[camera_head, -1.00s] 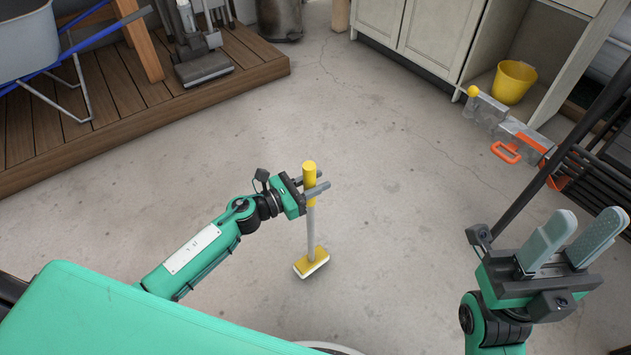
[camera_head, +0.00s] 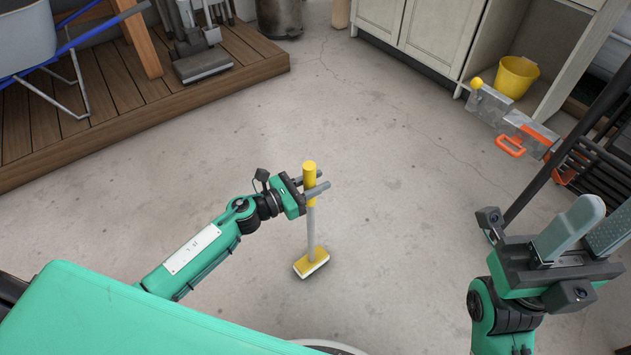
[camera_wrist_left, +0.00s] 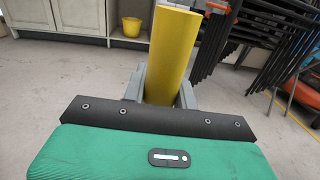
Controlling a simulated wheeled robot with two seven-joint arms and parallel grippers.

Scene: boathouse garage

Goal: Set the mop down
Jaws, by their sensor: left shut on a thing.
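The mop (camera_head: 311,221) is upright in the head view, with a yellow grip at the top, a grey shaft and a yellow-and-white head low down near the floor. I cannot tell whether its head touches the floor. My left gripper (camera_head: 313,186) is shut on the yellow grip, which also fills the middle of the left wrist view (camera_wrist_left: 172,50). My right gripper (camera_head: 590,235) is at the right edge of the head view, its two pads spaced apart with nothing seen between them.
Bare concrete floor (camera_head: 400,200) lies around the mop. A wooden deck (camera_head: 130,100) is at the left. A white cabinet (camera_head: 430,35), a yellow bucket (camera_head: 516,77), an orange-handled grey toolbox (camera_head: 522,135) and dark stacked racks (camera_head: 600,165) stand at the right.

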